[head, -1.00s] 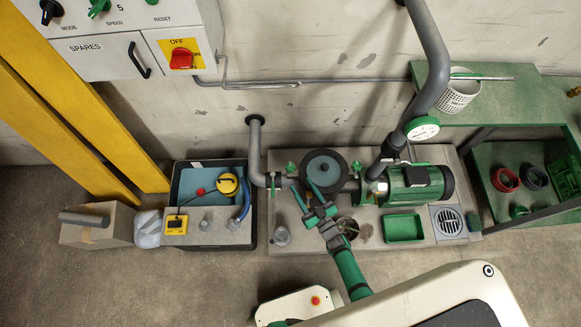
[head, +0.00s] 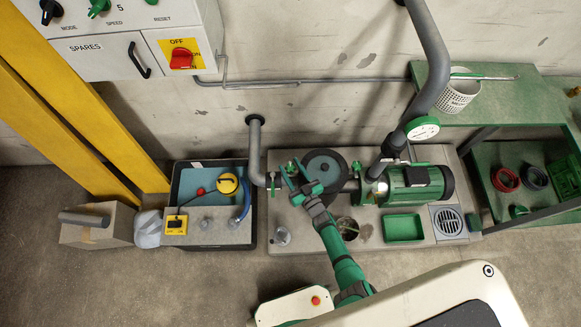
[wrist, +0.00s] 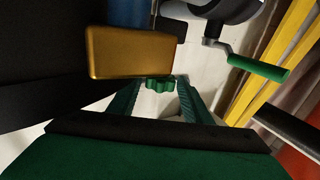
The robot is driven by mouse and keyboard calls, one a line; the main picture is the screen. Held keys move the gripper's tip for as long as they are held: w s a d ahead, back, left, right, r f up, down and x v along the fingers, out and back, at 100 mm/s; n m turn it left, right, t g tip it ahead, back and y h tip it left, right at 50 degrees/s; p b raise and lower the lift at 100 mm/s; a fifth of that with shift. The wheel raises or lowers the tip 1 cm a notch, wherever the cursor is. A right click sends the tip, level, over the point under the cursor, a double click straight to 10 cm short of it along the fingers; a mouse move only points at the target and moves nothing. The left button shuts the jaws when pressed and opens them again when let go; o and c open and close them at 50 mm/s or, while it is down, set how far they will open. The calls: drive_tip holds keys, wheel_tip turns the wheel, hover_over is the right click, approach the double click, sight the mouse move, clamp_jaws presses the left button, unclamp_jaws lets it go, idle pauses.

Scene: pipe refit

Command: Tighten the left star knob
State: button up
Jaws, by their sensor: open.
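The left star knob (head: 290,167) is small and green, on the pump base just left of the round dark filter housing (head: 323,172). My gripper (head: 291,173) is at it, partly covering it in the head view. In the wrist view, the knob (wrist: 159,84) shows its lobed edge between my two green fingers, near their tips. The fingers stand open with a gap on each side of it. Whether either finger touches it, I cannot tell. The right star knob (head: 356,167) is green and stands right of the housing.
A brass-coloured block (wrist: 135,53) is close in front of the knob in the wrist view. A green-handled valve lever (wrist: 258,67) is at the right there. A grey pipe (head: 256,150) stands left of the knob, and the pump motor (head: 415,185) is to the right.

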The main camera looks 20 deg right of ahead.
drive_tip(key=shift+w, duration=0.2)
drive_tip(key=c, duration=0.9)
